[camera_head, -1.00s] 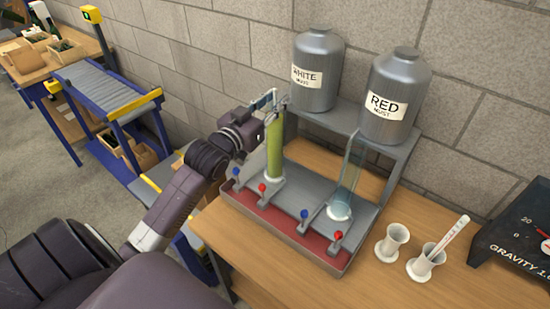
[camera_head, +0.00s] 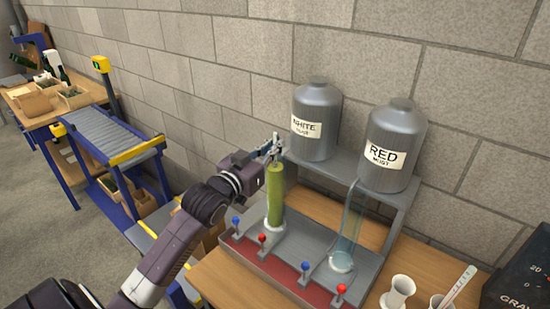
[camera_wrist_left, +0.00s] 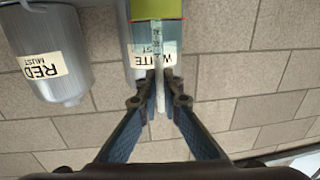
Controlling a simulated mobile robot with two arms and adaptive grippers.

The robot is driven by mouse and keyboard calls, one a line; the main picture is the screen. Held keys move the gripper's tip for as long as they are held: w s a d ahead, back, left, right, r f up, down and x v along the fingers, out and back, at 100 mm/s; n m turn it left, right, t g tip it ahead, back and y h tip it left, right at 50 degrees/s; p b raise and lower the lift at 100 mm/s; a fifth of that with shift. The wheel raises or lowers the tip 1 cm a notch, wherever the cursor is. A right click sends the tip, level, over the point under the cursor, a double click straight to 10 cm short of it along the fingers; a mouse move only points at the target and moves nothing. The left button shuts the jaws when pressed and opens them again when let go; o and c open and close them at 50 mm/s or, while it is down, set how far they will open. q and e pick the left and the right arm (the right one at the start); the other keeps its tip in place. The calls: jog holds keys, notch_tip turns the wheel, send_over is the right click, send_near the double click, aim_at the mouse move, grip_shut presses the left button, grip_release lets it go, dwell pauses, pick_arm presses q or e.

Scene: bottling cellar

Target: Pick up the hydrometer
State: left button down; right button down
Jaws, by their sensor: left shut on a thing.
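The hydrometer (camera_wrist_left: 157,42) is a thin, pale stem with scale marks. Its lower part is hidden in the tall cylinder of yellow-green must (camera_head: 275,200), which shows as a green block at the top of the left wrist view (camera_wrist_left: 156,9). My left gripper (camera_head: 274,148) is at the cylinder's top, with its two fingers closed on the stem; the left wrist view shows a finger on each side of it (camera_wrist_left: 159,101). The cylinder stands upright on the grey filling stand (camera_head: 300,254). My right gripper is not in view.
The white must tank (camera_head: 317,128) and red must tank (camera_head: 390,150) stand behind. A clear, tall cylinder (camera_head: 349,235) is on the right. White holders (camera_head: 397,293), one with a thin pale stick (camera_head: 459,284), and a dark gravity box (camera_head: 520,275) are at the right. A roller conveyor (camera_head: 105,132) is left.

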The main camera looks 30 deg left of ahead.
pick_arm(q)
notch_tip(320, 180, up, 26)
jog(key=b, duration=0.1)
dwell(0.4)
dwell(2.1)
